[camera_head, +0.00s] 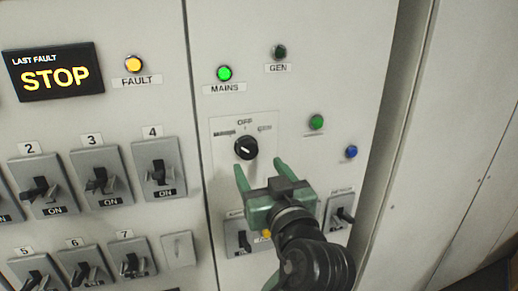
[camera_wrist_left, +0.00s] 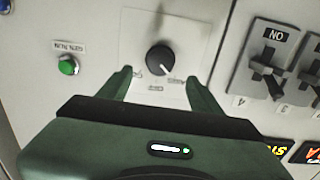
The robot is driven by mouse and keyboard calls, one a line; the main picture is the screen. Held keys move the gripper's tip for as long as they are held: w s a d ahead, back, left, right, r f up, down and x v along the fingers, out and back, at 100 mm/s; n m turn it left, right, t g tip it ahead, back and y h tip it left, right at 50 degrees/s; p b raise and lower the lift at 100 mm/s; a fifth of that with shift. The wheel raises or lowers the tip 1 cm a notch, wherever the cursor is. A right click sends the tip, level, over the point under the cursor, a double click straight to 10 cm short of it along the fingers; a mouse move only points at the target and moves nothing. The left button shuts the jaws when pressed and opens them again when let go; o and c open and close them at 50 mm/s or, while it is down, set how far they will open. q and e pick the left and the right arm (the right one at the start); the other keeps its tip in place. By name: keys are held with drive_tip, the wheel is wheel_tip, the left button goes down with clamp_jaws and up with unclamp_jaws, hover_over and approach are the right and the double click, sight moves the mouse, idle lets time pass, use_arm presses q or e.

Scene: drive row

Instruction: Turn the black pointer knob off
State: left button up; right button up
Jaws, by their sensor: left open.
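The black pointer knob (camera_head: 246,148) sits on a pale plate (camera_head: 226,160) with OFF printed at its top. Its white line points up and left, toward the left label, not straight up at OFF. The wrist view also shows the knob (camera_wrist_left: 160,58), with the line toward the lower right. My left gripper (camera_head: 260,166) is open, its green fingers reaching toward the panel just below and right of the knob. In the wrist view the fingertips (camera_wrist_left: 158,74) are spread either side of the knob's line, apart from it. My right gripper is in neither view.
Switches (camera_head: 240,238) and (camera_head: 341,210) flank my wrist below. Green (camera_head: 316,122) and blue (camera_head: 351,152) buttons stand right of the knob. The MAINS lamp (camera_head: 224,74) glows green; the GEN lamp (camera_head: 279,52) is dark. Several breakers (camera_head: 102,180) fill the left panel.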

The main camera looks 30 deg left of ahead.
sight(249, 153)
use_arm(q)
drive_tip(key=p+x, duration=0.2)
drive_tip(key=x, duration=0.4)
drive_tip(key=shift+w+a+p, duration=0.1)
drive_tip(key=shift+a+p, duration=0.2)
drive_tip(key=shift+p, duration=0.05)
drive_tip(key=shift+w+a+f, duration=0.1)
drive_tip(key=shift+w+a, duration=0.25)
drive_tip(key=shift+w, duration=0.05)
drive_tip(key=c, duration=1.4)
